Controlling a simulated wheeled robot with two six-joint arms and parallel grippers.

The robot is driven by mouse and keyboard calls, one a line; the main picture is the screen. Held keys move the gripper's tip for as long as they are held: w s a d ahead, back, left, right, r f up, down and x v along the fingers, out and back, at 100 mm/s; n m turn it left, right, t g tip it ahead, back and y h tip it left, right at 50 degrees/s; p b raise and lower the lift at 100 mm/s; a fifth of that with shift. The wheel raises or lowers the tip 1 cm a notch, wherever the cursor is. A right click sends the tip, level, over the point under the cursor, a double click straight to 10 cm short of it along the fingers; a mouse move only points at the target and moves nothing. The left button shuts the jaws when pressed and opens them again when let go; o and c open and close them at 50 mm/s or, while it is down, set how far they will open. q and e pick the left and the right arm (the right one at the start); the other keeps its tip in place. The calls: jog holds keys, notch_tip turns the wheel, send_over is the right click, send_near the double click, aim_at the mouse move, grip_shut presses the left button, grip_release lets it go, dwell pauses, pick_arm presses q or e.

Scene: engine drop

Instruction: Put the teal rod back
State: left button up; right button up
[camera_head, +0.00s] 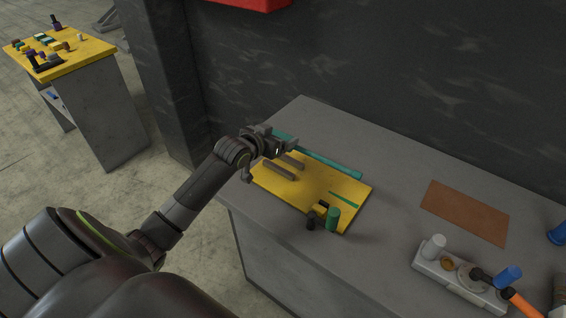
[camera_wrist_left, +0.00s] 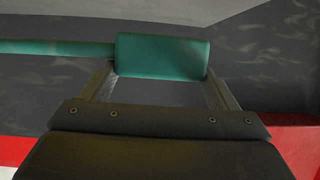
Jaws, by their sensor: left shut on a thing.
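The teal rod (camera_head: 325,163) is a long thin bar that runs along the back edge of the yellow board (camera_head: 318,194) in the head view. My left gripper (camera_head: 278,146) is shut on its left end. In the left wrist view the thick teal end block (camera_wrist_left: 162,56) of the rod sits between my two fingers, and the thin shaft (camera_wrist_left: 60,47) runs off to the left. I cannot tell how high the rod is above the board. The board has two grey bars and a teal stripe (camera_head: 344,199). My right gripper is not in view.
A teal cylinder (camera_head: 333,219) and small dark parts (camera_head: 312,222) stand at the board's front right corner. The grey bench (camera_head: 393,243) also has a brown mat (camera_head: 465,212) and a white holder (camera_head: 460,283) with tools. A dark wall rises behind. Another yellow-topped table (camera_head: 85,55) stands far left.

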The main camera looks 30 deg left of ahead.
pick_arm(q)
notch_tip(320, 180, down, 8)
jog(key=shift+p, duration=0.65)
jog(key=o, duration=1.3)
jog(key=shift+c, duration=0.2)
jog(key=shift+f, duration=0.1)
jog(key=shift+f+b, duration=0.15)
jog(key=shift+b, duration=0.15)
jog(key=v, duration=0.1)
jog(key=b+v, duration=0.1)
jog(key=v, duration=0.3)
jog(key=shift+s+d+f+b, duration=0.1)
jog(key=shift+s+f+b, duration=0.2)
jog(key=shift+f, duration=0.05)
jog(key=v, duration=1.2)
jog(key=shift+r+b, duration=0.25)
jog(key=shift+b, duration=0.15)
